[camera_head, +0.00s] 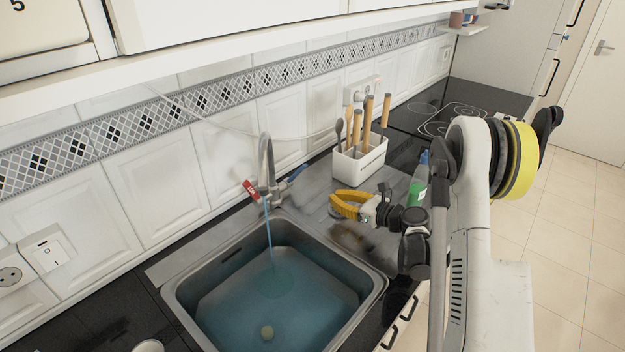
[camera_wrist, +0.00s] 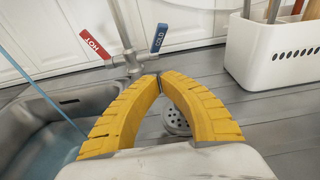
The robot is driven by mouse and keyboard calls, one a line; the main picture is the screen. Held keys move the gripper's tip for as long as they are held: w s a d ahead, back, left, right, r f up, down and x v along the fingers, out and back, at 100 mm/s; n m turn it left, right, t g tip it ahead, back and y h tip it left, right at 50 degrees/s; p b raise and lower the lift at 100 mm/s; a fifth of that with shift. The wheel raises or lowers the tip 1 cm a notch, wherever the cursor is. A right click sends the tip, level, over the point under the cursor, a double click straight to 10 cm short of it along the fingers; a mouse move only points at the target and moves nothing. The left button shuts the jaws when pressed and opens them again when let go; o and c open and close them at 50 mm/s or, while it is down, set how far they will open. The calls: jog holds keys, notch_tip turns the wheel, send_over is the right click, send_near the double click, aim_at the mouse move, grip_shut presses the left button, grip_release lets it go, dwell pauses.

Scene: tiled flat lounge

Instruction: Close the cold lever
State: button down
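The cold lever (camera_head: 297,172) is a blue handle on the right side of the metal faucet (camera_head: 266,160). In the wrist view the cold lever (camera_wrist: 159,38) is tilted upward, with the word COLD on it. The red hot lever (camera_head: 251,190) is on the left side and also shows in the wrist view (camera_wrist: 96,43). A stream of water (camera_head: 269,235) runs from the spout into the sink. My gripper (camera_head: 334,205) has yellow fingers and is right of the faucet, apart from the cold lever. In the wrist view its fingertips (camera_wrist: 159,80) meet, with nothing between them.
A white utensil holder (camera_head: 358,168) with wooden-handled tools stands behind my gripper. A green-labelled bottle (camera_head: 418,185) stands near my arm. The tiled wall is close behind the faucet.

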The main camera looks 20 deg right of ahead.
aim_at(296, 174)
jog(key=b+x, duration=0.3)
jog(key=x, duration=0.7)
jog(key=shift+f, duration=0.15)
jog(key=shift+w+a+r+b, duration=0.3)
jog(key=shift+w+a+r, duration=0.3)
jog(key=shift+w+r, duration=0.25)
jog(key=shift+w+a+r, duration=0.25)
jog(key=shift+w+r, duration=0.15)
jog(key=shift+w, duration=0.15)
jog(key=shift+r, duration=0.15)
jog(key=shift+r, duration=0.15)
jog(key=shift+a+p, duration=0.1)
jog(key=shift+p, duration=0.25)
